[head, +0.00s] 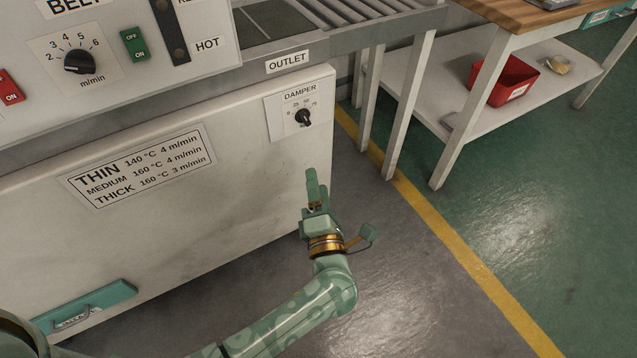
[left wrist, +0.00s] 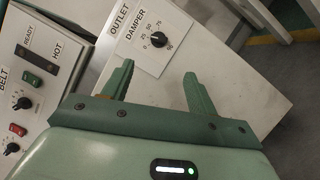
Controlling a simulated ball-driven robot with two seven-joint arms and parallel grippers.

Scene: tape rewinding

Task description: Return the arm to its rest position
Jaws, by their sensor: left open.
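My left gripper (head: 313,188) is raised in front of the lower right part of a white machine (head: 245,185). In the left wrist view its two green fingers (left wrist: 158,88) are apart with nothing between them. The damper knob (head: 303,117) on its small dial plate is above the gripper in the head view. In the left wrist view the knob (left wrist: 158,39) shows beyond the fingers, apart from them. My right gripper is in neither view.
The machine also carries a belt speed knob (head: 80,61) and a green switch (head: 134,43). A green handle (head: 85,307) is low at left. A bench with a red bin (head: 503,80) on its lower shelf stands at upper right. The floor at right is clear.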

